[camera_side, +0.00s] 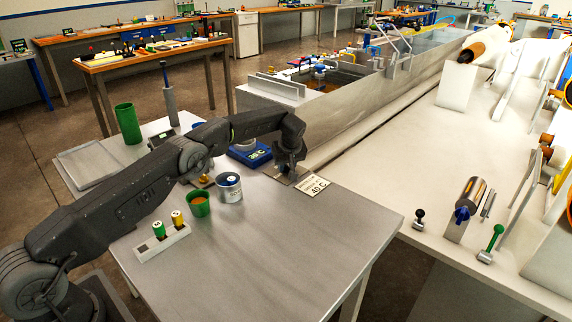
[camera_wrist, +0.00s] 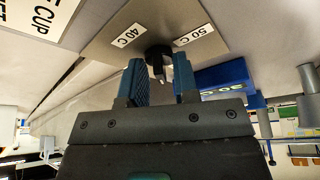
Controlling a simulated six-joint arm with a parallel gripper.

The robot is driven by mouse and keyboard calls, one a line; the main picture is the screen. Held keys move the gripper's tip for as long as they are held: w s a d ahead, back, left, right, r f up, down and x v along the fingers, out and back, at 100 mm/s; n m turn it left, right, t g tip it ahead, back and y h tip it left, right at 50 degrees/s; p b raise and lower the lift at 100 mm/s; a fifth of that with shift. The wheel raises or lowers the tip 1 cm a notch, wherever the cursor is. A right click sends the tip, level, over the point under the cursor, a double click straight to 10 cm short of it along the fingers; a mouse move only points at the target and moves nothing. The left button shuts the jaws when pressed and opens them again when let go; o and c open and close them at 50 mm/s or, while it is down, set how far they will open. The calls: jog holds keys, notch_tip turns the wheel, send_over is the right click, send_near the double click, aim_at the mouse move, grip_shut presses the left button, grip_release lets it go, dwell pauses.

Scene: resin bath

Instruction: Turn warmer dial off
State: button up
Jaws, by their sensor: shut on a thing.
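A black dial (camera_wrist: 158,49) stands on a grey metal plate (camera_wrist: 118,40) with white labels reading 40 C (camera_wrist: 129,36) and 50 C (camera_wrist: 194,36). In the wrist view my gripper (camera_wrist: 158,66) has its two blue fingers shut on the dial, one on each side. A pale mark shows on the dial between the fingers; I cannot tell exactly which label it faces. In the side view my gripper (camera_side: 289,166) reaches down to the plate (camera_side: 272,172) at the table's back edge, and hides the dial.
A blue box with a lit display (camera_side: 252,154) stands left of the plate. A white can (camera_side: 229,188), green cup (camera_side: 198,204) and vial rack (camera_side: 163,243) stand nearer. The table's front right is clear.

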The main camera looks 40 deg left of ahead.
jog(key=shift+w+n, duration=0.15)
jog(key=shift+n, duration=0.55)
jog(key=shift+s, duration=0.2)
jog(key=o, duration=0.6)
jog(key=shift+w+m, duration=0.15)
jog(key=shift+m, duration=0.15)
